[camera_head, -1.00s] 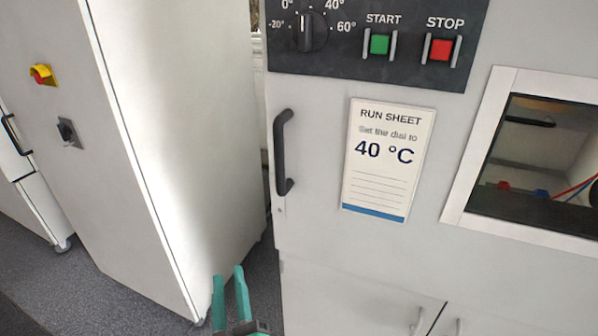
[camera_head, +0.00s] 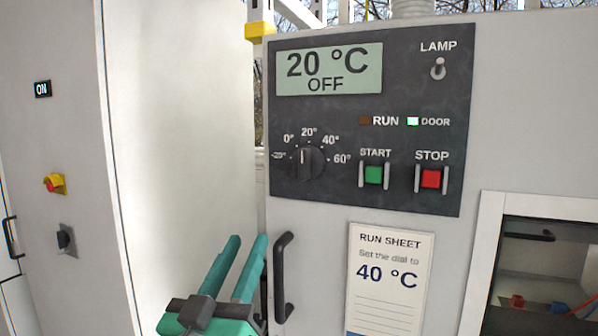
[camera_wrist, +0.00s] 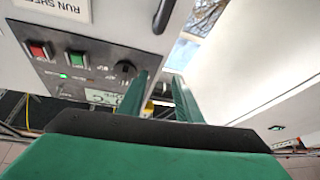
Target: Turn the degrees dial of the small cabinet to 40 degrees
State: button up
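The degrees dial (camera_head: 307,161) is a black knob at the lower left of the small cabinet's dark control panel (camera_head: 450,110). Its white pointer line points up, near the 20° mark, and 40° is printed to its upper right. The display (camera_head: 328,69) reads 20 °C OFF. My green gripper (camera_head: 248,240) is open and empty, below and left of the dial, beside the black door handle (camera_head: 283,275). In the wrist view the dial (camera_wrist: 125,71) shows just left of my gripper's fingers (camera_wrist: 160,88), apart from them as far as I can tell.
The START button (camera_head: 374,175), STOP button (camera_head: 431,178) and LAMP switch (camera_head: 438,69) share the panel. The run sheet (camera_head: 388,285) reads 40 °C. A tall cabinet (camera_head: 165,150) stands at left, with a gap between the cabinets.

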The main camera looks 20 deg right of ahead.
aim_at(302, 160)
jog(key=s+d+r+m+g+h, duration=0.25)
jog(key=s+r+m, duration=0.2)
jog(key=r, duration=0.45)
jog(key=shift+n, duration=0.25)
jog(key=x, duration=1.1)
jog(key=shift+s+d+f, duration=0.2)
jog(key=shift+d, duration=0.2)
grip_shut()
